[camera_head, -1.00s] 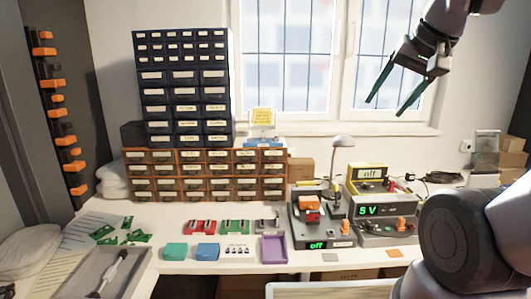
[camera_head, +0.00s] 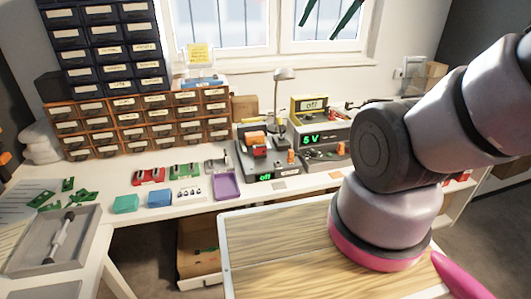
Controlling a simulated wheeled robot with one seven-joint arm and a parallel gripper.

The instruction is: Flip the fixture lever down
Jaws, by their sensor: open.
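The fixture (camera_head: 257,157) is a dark grey unit on the white bench, with a green "off" display on its front. An orange part (camera_head: 254,138) sits on top of it, and a smaller orange part (camera_head: 291,156) stands at its right side. I cannot tell which is the lever or how it is tilted. My gripper (camera_head: 318,30) shows only its two dark green fingers at the top edge, in front of the window. They are spread apart and empty, well above the fixture. The gripper's body is out of view.
A power supply (camera_head: 335,152) reading "5 V", with a yellow "off" unit (camera_head: 311,104) behind it, stands right of the fixture. A lamp (camera_head: 284,75) rises close behind. Drawer cabinets (camera_head: 180,120) stand at the back left.

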